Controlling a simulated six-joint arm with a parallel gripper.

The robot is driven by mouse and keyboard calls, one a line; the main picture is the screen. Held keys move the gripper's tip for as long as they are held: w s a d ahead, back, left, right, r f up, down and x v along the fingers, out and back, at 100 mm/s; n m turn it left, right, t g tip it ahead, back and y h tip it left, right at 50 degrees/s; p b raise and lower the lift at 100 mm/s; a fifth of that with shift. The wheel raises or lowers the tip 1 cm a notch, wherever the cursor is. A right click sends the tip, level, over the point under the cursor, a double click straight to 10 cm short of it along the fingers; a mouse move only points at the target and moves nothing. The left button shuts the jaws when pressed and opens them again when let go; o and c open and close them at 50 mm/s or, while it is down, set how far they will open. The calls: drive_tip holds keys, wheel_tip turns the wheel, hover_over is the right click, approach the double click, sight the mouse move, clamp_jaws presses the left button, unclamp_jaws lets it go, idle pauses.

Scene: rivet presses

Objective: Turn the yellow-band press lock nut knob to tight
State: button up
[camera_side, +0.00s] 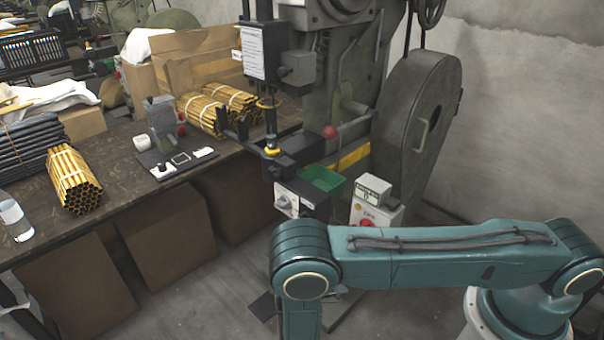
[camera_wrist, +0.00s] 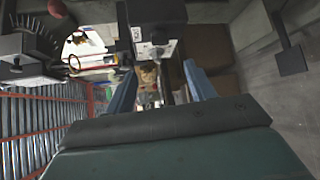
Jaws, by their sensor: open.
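The press with a yellow band (camera_side: 350,160) on its frame stands at the centre of the side view. Low on its front is a dark box with a pale face and a small knob (camera_side: 286,203). A similar pale-faced box with a knob (camera_wrist: 157,51) shows at the top of the wrist view. Its label and the knob's setting are too small to read. My gripper (camera_wrist: 160,82) is open, its two blue fingers apart with nothing held between them. The box lies beyond the fingertips, apart from them. In the side view my gripper is below the picture's edge.
The large wheel guard (camera_side: 420,125) stands to the right. The workbench (camera_side: 130,190) holds tube bundles. In the wrist view, a rack-like structure (camera_wrist: 40,120) is at left.

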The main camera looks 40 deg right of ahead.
drive_tip(key=c, duration=0.6)
drive_tip(key=shift+r, duration=0.3)
drive_tip(key=c, duration=0.4)
wheel_tip(320, 180, up, 14)
drive_tip(key=shift+r, duration=0.2)
clamp_jaws()
drive_tip(key=w+d+f+m+g+y, duration=0.45)
drive_tip(key=d+f+m+g, duration=0.2)
drive_tip(key=m+g, duration=0.2)
drive_tip(key=w+d+r+m+g+y, duration=0.25)
drive_tip(key=w+d+r+y, duration=0.25)
drive_tip(key=w+r+y, duration=0.25)
drive_tip(key=shift+t+h, duration=0.3)
drive_tip(key=shift+t, duration=0.1)
drive_tip(key=shift+w+a+f, duration=0.1)
drive_tip(key=shift+a+f, duration=0.05)
drive_tip(key=shift+f, duration=1.3)
drive_tip(key=shift+w+a+f, duration=0.1)
drive_tip(key=shift+f, duration=1.35)
